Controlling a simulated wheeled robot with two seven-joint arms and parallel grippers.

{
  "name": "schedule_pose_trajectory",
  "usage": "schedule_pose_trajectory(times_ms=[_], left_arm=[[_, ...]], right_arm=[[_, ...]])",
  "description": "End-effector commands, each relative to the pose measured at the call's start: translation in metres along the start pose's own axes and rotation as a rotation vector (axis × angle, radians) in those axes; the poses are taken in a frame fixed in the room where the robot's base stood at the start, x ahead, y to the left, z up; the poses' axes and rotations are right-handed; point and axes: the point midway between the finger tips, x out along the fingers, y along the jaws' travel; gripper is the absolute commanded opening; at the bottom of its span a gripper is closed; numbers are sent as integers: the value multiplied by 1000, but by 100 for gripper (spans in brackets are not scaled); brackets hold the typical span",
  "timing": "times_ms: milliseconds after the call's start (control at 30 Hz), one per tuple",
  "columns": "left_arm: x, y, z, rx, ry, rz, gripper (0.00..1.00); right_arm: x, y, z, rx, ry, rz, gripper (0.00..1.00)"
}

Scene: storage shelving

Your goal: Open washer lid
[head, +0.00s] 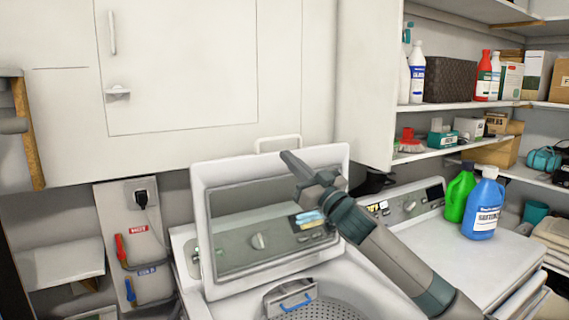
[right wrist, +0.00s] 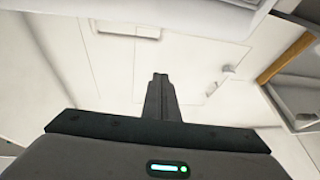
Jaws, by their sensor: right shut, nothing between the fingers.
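The washer lid (head: 235,240), a white frame around a dark glass window, stands raised and tilted back behind the washer opening in the head view. A pale handle (head: 278,141) shows along its top edge. The washer tub (head: 345,308), with a perforated drum, is exposed below it. My right gripper (head: 287,157) comes from the lower right and overlaps the lid's upper right part; contact cannot be told. It is shut and empty, its fingers (right wrist: 160,80) together in the right wrist view. My left gripper is not in view.
A second white appliance (head: 475,255) stands on the right with a green bottle (head: 459,192) and a blue bottle (head: 484,205) on top. Shelves (head: 470,104) with bottles and boxes are behind it. White cabinets (head: 180,60) hang above the lid. A wall outlet (head: 142,197) is on the left.

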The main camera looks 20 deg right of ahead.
Motion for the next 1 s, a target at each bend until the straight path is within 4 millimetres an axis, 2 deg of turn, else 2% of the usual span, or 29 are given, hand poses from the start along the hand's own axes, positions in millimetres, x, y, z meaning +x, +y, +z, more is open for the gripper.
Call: schedule_pose_trajectory(times_ms=[200,400,1000], left_arm=[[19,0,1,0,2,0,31],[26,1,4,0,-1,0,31],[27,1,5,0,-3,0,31]], right_arm=[[-34,0,-11,-3,0,-1,0],[-52,0,-22,0,-1,-1,0],[-56,0,-27,-1,0,-1,0]])
